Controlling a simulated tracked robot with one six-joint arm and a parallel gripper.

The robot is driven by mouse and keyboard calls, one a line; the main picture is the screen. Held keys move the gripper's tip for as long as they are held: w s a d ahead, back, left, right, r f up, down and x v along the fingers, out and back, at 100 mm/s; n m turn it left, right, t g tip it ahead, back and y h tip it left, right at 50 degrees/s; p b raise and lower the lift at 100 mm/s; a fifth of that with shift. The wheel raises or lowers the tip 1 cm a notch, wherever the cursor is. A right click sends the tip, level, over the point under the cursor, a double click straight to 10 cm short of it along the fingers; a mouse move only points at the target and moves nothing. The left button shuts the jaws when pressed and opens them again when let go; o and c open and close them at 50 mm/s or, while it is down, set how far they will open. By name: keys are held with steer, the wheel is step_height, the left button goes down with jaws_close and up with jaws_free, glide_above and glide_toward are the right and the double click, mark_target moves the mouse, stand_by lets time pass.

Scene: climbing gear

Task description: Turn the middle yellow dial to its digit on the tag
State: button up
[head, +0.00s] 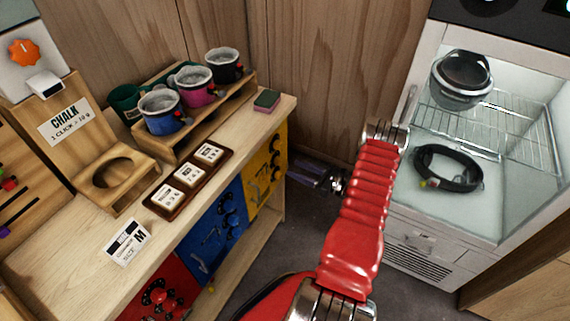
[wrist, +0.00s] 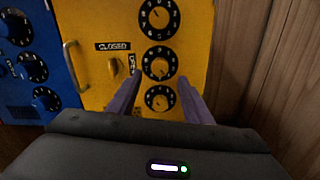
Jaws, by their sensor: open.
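The yellow panel (wrist: 195,35) carries three black dials in a column. The middle yellow dial (wrist: 160,63) has white digits around a round knob; its setting is too small to read surely. The upper dial (wrist: 160,18) and lower dial (wrist: 159,97) are above and below it. My gripper (wrist: 159,79) is open, its purple fingers on either side of the dial column, low by the middle dial; I cannot tell if they touch it. In the head view my gripper (head: 312,175) is right of the yellow panel (head: 266,168). Three white tags (head: 187,174) lie in a brown tray; their digits are unclear.
A yellow latch knob (wrist: 114,68) with a CLOSED label and a metal handle (wrist: 71,64) are left of the dials. The blue panel (wrist: 30,70) has its own dials. A wooden wall (wrist: 245,60) is close on the right. A glass-fronted cabinet (head: 465,225) stands at right.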

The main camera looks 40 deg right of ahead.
mark_target(282, 162)
steer(key=x, duration=0.6)
steer(key=shift+w, duration=0.2)
steer(key=shift+c, duration=0.3)
steer(key=c, duration=0.9)
steer(key=shift+d, duration=0.15)
steer(key=shift+c, duration=0.5)
